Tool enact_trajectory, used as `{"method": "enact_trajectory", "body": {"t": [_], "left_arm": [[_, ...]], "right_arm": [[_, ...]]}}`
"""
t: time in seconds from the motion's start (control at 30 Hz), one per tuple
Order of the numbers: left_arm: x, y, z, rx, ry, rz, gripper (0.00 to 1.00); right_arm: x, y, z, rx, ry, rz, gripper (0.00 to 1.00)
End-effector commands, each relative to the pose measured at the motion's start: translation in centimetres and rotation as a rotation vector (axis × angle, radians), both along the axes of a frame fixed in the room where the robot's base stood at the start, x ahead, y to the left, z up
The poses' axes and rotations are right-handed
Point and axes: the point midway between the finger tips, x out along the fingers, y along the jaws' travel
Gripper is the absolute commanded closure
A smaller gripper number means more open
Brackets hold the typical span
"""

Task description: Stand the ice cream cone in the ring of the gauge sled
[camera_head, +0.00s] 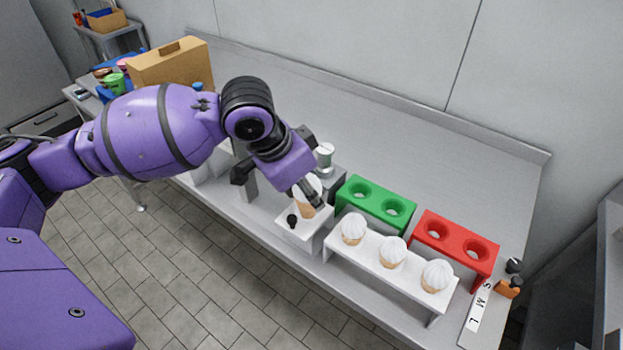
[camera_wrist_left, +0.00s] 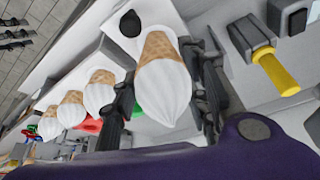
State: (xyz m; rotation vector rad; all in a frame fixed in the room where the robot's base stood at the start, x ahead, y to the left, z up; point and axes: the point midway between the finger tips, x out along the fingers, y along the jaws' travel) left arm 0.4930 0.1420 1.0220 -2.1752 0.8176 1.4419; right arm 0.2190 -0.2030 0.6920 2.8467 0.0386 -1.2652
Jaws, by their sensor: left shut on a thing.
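My left gripper (camera_head: 312,195) is shut on an ice cream cone (camera_head: 306,210) with a white swirl top and tan wafer. In the left wrist view the cone (camera_wrist_left: 165,85) sits between the two dark fingers of the gripper (camera_wrist_left: 165,100). In the head view it is upright, at a white stand (camera_head: 289,230) with a black knob; whether it touches the stand is unclear. At the far right a white strip (camera_head: 475,315) marked L, M, S lies beside an orange block (camera_head: 508,288) with a black part. This may be the gauge sled; its ring cannot be made out.
A white rack (camera_head: 395,275) holds three more cones. Behind it stand a green two-hole holder (camera_head: 373,203) and a red one (camera_head: 454,244). A yellow-handled tool (camera_wrist_left: 275,70) shows in the wrist view. The counter's back is clear; a cardboard box (camera_head: 172,65) stands left.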

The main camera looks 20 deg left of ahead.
Motion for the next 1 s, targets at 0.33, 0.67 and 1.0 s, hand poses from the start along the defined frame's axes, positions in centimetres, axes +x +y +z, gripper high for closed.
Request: {"method": "enact_trajectory", "body": {"t": [0.33,0.67,1.0], "left_arm": [[0.04,0.0,-0.42,0.0,-0.001,0.0,0.73],[0.02,-0.01,-0.41,0.0,-0.001,0.0,0.36],[-0.14,0.15,0.13,0.0,-0.001,0.0,0.36]], "right_arm": [[0.09,0.06,0.07,0.001,-0.002,-0.001,0.6],[0.38,0.44,0.28,0.011,-0.008,-0.012,0.6],[0.16,0.06,0.16,0.003,-0.005,-0.006,0.6]]}}
